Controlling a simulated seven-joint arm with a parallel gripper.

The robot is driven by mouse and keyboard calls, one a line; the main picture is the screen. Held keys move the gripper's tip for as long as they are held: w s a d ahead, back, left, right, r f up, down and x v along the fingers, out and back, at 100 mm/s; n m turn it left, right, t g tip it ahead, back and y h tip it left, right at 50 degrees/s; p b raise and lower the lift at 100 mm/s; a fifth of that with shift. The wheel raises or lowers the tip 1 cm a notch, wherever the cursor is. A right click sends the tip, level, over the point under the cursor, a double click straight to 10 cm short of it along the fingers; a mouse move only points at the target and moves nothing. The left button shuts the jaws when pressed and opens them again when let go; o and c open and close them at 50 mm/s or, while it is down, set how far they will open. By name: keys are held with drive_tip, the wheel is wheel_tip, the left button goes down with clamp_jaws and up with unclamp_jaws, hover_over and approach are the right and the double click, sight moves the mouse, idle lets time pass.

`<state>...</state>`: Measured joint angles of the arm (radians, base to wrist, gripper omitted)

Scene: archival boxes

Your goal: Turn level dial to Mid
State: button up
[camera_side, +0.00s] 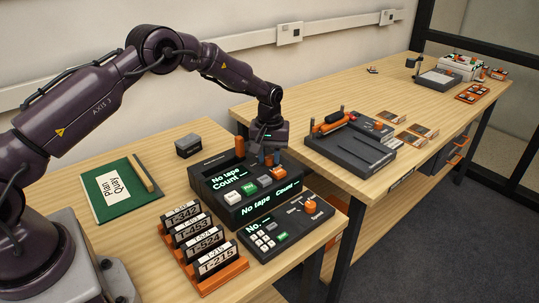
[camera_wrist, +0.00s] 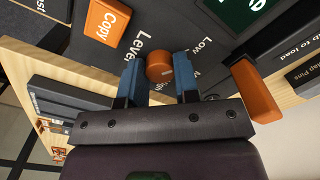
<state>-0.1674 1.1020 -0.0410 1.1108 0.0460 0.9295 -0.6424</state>
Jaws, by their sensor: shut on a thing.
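The level dial is a round orange knob (camera_wrist: 160,66) on the dark tape machine (camera_side: 205,183). In the wrist view it sits between the two blue fingers of my gripper (camera_wrist: 159,78), which is shut on it from both sides. The printed words "Level" and "Low" show beside the dial; other lettering is partly hidden by the fingers, and I cannot tell where the dial points.
An orange Copy button (camera_wrist: 106,21) and an orange upright piece (camera_wrist: 257,90) stand close to the fingers. In front are a keypad unit with another orange dial (camera_side: 310,207) and an orange rack (camera_side: 222,279) of labelled tapes. A green folder (camera_side: 110,205) lies left.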

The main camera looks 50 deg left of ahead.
sight(269, 157)
drive_tip(key=m, duration=0.5)
drive_tip(key=shift+m, duration=0.4)
drive_tip(key=m, duration=0.5)
drive_tip(key=shift+m, duration=0.3)
idle(0.3)
drive_tip(key=o, duration=0.9)
drive_tip(key=shift+o, duration=0.2)
drive_tip(key=shift+r, duration=0.1)
wheel_tip(269, 157, up, 13)
